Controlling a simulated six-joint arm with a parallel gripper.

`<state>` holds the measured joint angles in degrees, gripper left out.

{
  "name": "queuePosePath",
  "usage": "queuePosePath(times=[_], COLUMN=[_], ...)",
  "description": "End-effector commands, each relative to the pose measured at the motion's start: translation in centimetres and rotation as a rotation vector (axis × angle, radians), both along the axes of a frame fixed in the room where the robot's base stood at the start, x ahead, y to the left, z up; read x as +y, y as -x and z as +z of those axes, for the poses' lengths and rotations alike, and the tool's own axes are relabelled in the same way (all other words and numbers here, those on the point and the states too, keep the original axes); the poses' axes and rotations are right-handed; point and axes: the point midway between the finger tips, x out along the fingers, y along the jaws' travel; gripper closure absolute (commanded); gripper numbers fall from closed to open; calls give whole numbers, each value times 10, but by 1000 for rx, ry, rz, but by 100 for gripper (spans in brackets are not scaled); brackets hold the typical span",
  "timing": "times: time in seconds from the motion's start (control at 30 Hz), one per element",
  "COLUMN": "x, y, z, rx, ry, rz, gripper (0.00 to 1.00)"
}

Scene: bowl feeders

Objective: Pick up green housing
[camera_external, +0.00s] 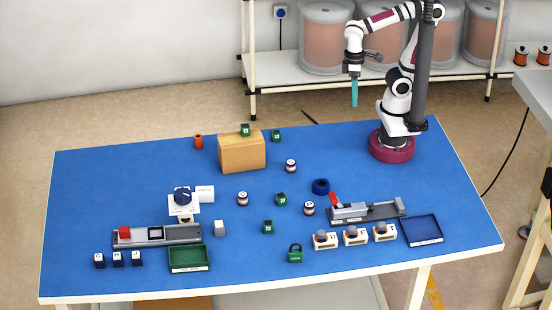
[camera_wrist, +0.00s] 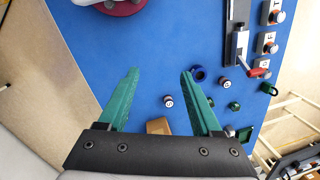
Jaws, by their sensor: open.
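Several small dark green housings with white marks lie on the blue table. In the wrist view a green housing (camera_wrist: 234,106) shows right of the right finger. My gripper (camera_external: 354,92) hangs high over the table's back edge area, pointing down, far from all housings. In the wrist view my gripper (camera_wrist: 160,72) has its teal fingers wide apart with nothing between them.
The cardboard box (camera_external: 242,154) stands at the back. A blue ring (camera_external: 321,187), striped parts, an orange cylinder (camera_external: 198,141) and a green padlock (camera_external: 295,254) are scattered about. Fixtures, push-button boxes, a green tray (camera_external: 190,268) and a blue tray (camera_external: 424,231) occupy the front.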

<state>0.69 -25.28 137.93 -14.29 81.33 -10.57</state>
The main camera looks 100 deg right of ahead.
Motion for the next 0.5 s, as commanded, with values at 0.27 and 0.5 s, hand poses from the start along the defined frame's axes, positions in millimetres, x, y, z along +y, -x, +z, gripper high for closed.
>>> queuePosePath(times=[0.27, 0.5], x=[4, 4], y=[37, 36], z=[-23, -23], rx=[31, 33], ry=[-10, -9], rz=[-192, -190], gripper=[34, 28])
